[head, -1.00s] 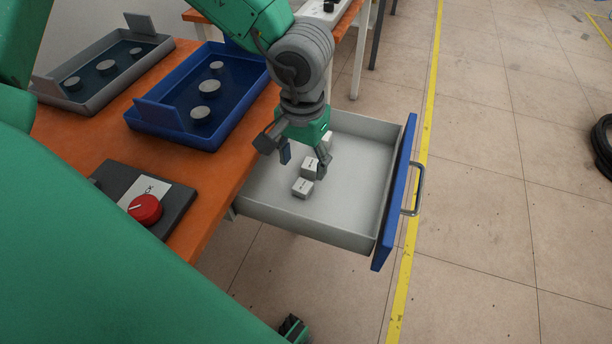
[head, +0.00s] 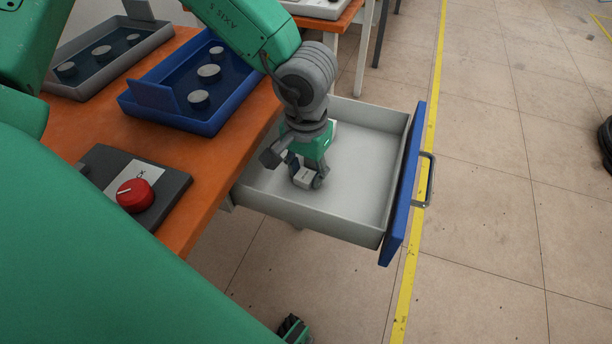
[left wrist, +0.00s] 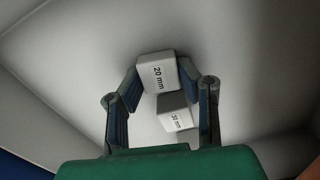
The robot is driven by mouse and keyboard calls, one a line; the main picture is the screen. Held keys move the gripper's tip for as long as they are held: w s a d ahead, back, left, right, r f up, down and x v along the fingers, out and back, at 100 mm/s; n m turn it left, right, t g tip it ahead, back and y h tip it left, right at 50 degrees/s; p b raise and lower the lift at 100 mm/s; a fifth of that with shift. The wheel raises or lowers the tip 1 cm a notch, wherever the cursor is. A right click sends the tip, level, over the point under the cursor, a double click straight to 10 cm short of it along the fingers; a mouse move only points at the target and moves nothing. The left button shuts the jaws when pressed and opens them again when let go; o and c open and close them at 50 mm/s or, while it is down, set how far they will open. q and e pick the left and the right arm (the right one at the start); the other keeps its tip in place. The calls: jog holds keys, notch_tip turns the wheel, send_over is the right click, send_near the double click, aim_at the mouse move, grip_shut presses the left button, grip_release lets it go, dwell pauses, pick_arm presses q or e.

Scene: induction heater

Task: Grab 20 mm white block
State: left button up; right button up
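My left gripper (head: 306,176) points down into the open drawer (head: 365,190). Its fingers stand on either side of a white block (head: 304,179) near the drawer's near left part. In the left wrist view this white block (left wrist: 157,77) is labelled "20 mm" and sits between the fingertips (left wrist: 159,76), very close to both. I cannot tell whether the pads press on it. A second white block (left wrist: 176,116) appears just below it in that view, between the fingers; its small label is hard to read.
The drawer has a blue front (head: 402,195) with a metal handle. Left are an orange table, a blue tray (head: 215,118), a grey tray (head: 82,85) and a box with a red button (head: 136,196). The drawer's right half is clear.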

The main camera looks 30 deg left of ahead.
pick_arm(q)
grip_shut()
